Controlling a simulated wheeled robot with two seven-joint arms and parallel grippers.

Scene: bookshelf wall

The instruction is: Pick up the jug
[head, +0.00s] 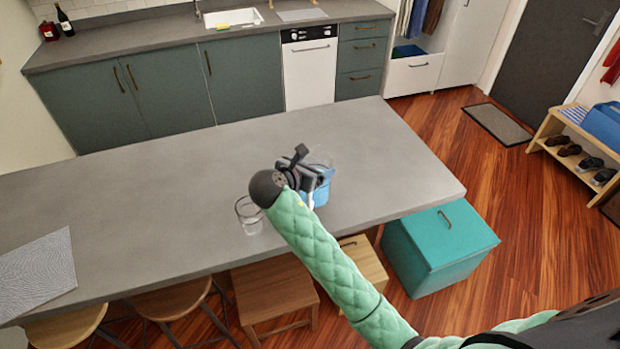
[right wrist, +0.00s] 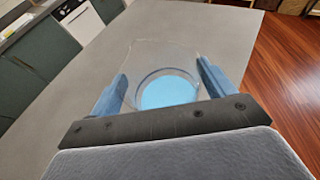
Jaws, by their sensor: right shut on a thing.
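The jug (head: 323,190) is clear with blue at its lower part. It stands on or just above the grey counter, partly hidden behind my right gripper (head: 309,179); I cannot tell if its base touches the counter. In the right wrist view, the clear jug (right wrist: 166,88) is between the two blue fingers of my right gripper (right wrist: 163,84), with a round blue area seen inside it. The right gripper is shut on the jug. My left gripper is in neither view.
A clear glass vessel (head: 250,216) stands on the grey counter (head: 150,195), left of the jug. A patterned mat (head: 36,274) lies at the counter's left end. Wooden stools (head: 272,292) and a teal box (head: 440,250) stand along the near side. The counter behind the jug is clear.

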